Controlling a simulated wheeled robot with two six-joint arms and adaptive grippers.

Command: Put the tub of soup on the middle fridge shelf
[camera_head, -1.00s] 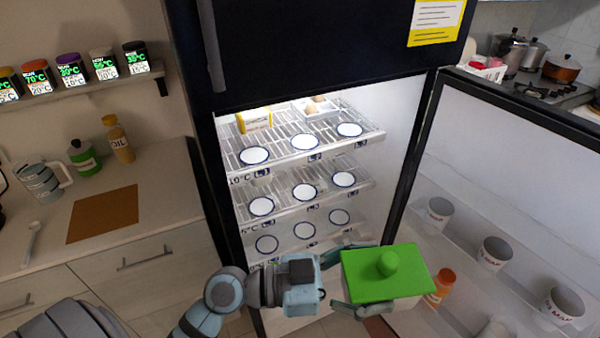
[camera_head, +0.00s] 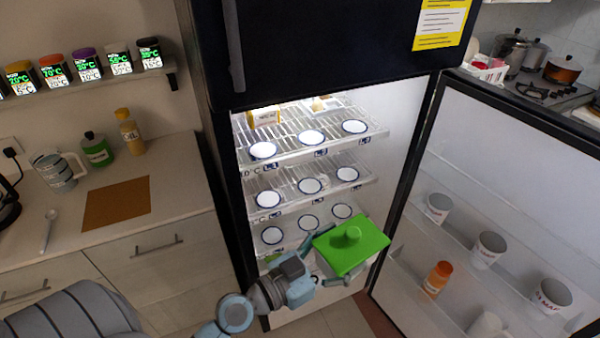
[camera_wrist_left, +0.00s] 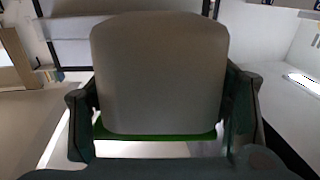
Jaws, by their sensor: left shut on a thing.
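The tub of soup, with a green lid (camera_head: 350,245) and a round knob on top, is held in front of the open fridge, near the lower shelves. My left gripper (camera_head: 322,262) is shut on it. In the left wrist view the tub's pale body (camera_wrist_left: 160,70) fills the middle, between the two fingers (camera_wrist_left: 162,115), with the green lid edge below it. The middle fridge shelf (camera_head: 290,190) holds a row of white discs with blue rims. The tub hides part of the bottom shelf's right side. My right gripper is not in view.
The top shelf (camera_head: 350,112) holds a yellow box (camera_head: 265,117) and white discs. The open fridge door (camera_head: 500,180) at right holds white cups and an orange bottle (camera_head: 437,278). A counter (camera_head: 170,185) stands left of the fridge.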

